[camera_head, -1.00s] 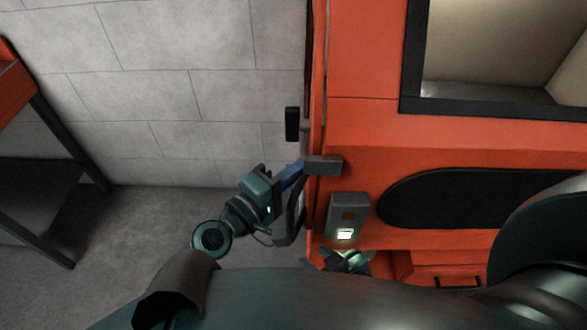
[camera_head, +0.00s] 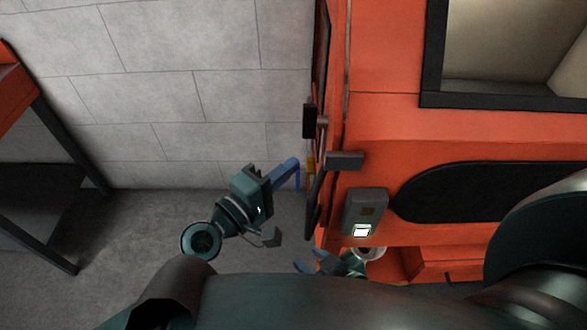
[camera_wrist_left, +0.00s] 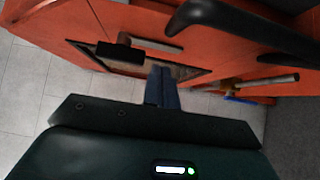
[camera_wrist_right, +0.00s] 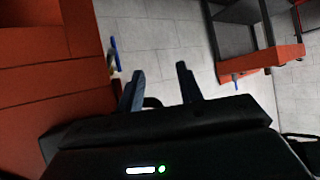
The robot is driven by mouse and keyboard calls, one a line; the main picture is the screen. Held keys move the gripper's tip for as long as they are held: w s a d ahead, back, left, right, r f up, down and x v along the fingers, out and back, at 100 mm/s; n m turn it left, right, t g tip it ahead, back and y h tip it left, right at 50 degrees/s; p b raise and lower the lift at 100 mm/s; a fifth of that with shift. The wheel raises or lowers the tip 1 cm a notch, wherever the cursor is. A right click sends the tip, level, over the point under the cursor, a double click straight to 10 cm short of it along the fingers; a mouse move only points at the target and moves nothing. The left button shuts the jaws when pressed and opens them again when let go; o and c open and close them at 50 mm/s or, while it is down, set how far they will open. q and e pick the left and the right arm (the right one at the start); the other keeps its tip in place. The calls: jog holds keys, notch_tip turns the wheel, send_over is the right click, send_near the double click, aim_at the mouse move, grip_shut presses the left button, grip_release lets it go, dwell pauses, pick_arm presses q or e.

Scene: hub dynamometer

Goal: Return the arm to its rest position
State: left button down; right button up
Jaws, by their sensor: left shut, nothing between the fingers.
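My left gripper (camera_head: 294,164) has its blue fingers pressed together and empty. In the head view it points up and right at the left side of the orange machine (camera_head: 375,125), with a small gap. In the left wrist view my left gripper (camera_wrist_left: 161,70) points toward an orange panel with a dark-framed window (camera_wrist_left: 118,66). My right gripper (camera_head: 308,260) is lower, partly hidden behind my arm. In the right wrist view my right gripper (camera_wrist_right: 157,72) has its fingers apart with nothing between them.
A dark handle (camera_head: 345,160) and a grey control box (camera_head: 366,211) stick out from the machine near my left gripper. An orange and black frame (camera_head: 60,190) stands at far left. Floor between it and my left arm is clear. A grey block wall (camera_head: 160,90) is behind.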

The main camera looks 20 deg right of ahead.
pick_arm(q)
jog(key=b+v, duration=0.1)
jog(key=v, duration=0.8)
jog(key=shift+b, duration=0.3)
